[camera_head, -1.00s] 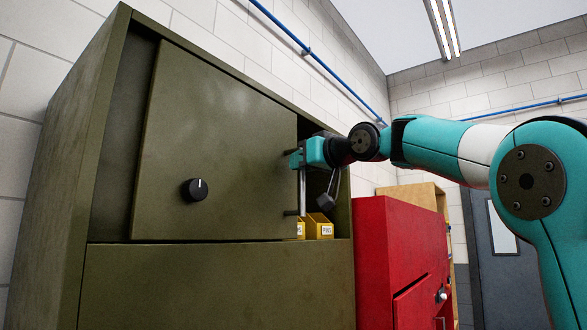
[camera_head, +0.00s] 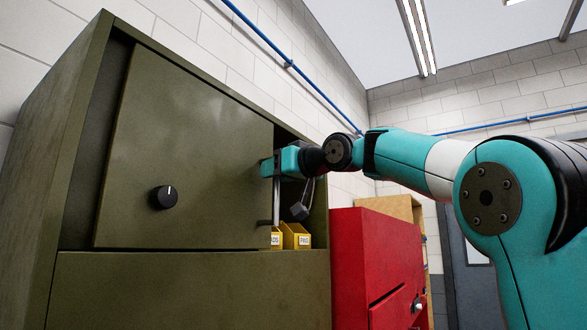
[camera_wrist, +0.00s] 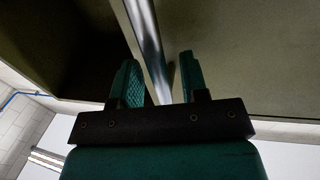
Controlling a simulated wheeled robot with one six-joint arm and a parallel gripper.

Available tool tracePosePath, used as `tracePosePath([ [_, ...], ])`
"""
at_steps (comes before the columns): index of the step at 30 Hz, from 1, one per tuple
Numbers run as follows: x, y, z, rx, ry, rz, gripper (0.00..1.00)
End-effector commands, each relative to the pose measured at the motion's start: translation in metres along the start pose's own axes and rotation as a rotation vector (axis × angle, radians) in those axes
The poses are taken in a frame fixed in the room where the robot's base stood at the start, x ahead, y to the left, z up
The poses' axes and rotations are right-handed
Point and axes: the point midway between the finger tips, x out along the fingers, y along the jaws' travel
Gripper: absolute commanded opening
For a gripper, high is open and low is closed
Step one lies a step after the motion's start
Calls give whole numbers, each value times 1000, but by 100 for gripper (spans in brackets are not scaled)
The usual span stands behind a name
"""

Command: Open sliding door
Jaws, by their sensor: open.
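The olive sliding door (camera_head: 185,150) has a black knob (camera_head: 163,197) and covers most of the upper cabinet compartment. A dark gap shows at its left and a wider opening at its right. A thin metal bar handle (camera_head: 276,208) stands upright near the door's right edge. My gripper (camera_head: 266,168) is at the upper part of this handle. In the wrist view, the silver handle (camera_wrist: 147,40) runs between the two open fingers (camera_wrist: 159,68) of my gripper. Whether a finger touches it, I cannot tell.
Yellow labelled bins (camera_head: 296,237) sit inside the opening at the right. The olive cabinet (camera_head: 190,290) stands against a white block wall. A red cabinet (camera_head: 370,255) stands to its right, with a wooden shelf (camera_head: 400,207) behind it. A blue pipe (camera_head: 290,65) runs along the wall.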

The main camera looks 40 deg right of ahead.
Motion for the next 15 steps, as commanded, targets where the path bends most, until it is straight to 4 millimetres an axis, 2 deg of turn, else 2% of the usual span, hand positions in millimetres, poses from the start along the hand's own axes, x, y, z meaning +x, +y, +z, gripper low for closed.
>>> tracePosePath([
  [5,-27,1,3,-3,3,6,41],
  [9,-62,2,4,-6,3,10,41],
  [15,-105,3,1,-4,3,10,41],
])
